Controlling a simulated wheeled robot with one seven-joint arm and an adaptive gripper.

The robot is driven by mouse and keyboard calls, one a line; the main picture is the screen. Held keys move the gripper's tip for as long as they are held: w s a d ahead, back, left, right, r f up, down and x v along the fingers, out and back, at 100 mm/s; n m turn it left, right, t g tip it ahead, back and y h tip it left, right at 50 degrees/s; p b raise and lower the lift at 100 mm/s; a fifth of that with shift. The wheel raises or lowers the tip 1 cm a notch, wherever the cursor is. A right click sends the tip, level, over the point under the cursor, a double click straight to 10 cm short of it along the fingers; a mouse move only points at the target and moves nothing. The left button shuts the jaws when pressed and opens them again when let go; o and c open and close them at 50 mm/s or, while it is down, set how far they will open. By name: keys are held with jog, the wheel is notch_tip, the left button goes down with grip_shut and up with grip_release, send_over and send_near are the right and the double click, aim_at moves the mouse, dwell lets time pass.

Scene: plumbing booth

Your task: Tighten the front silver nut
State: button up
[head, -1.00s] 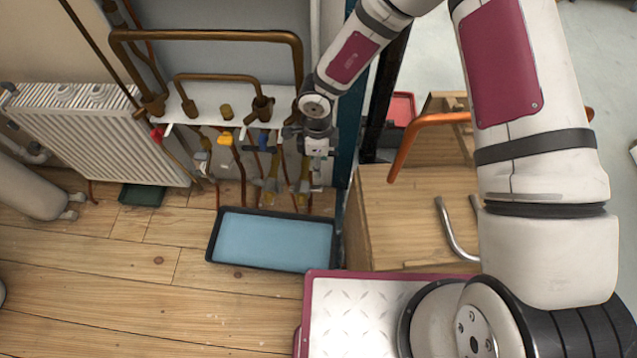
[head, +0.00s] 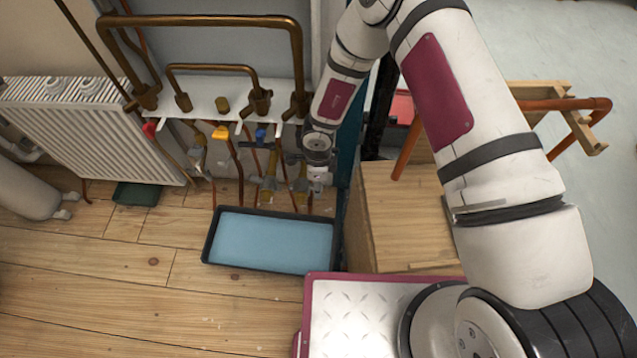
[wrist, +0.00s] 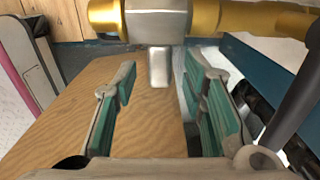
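In the wrist view, a silver nut-like fitting (wrist: 157,18) sits at the top centre, between brass pipe sections. A small silver tab (wrist: 159,68) hangs below it. My gripper (wrist: 160,62) is open, with one green-padded finger on each side of the tab's line. The fitting's main body lies beyond the fingertips, and nothing is clamped between the pads. In the head view, my gripper (head: 318,178) is at the right end of the valve row, pointing down. My wrist hides much of the fitting there, and the finger opening is too small to read.
Brass valve fittings (head: 268,190) and copper pipes hang under the white shelf (head: 205,102) left of my wrist. A blue-lined black tray (head: 272,241) lies below. A wooden box (head: 405,225) stands right, with a copper pipe (head: 565,103) behind. A dark panel edge runs close by.

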grip_shut()
jog(key=shift+w+d+f+y, duration=0.1)
jog(key=shift+d+f+y, duration=0.15)
jog(key=shift+y, duration=0.25)
jog(key=shift+w+f+y+b, duration=0.1)
jog(key=shift+f+y+b, duration=0.4)
jog(key=shift+b, duration=0.75)
jog(key=b, duration=0.2)
jog(key=shift+f+y+b, duration=0.15)
jog(key=shift+y+b, duration=0.25)
jog(key=y+b, duration=0.1)
jog(key=b, duration=0.4)
jog(key=shift+d+f+y, duration=0.15)
jog(key=shift+f+y, duration=0.05)
jog(key=shift+y, duration=0.2)
jog(key=shift+r, duration=0.1)
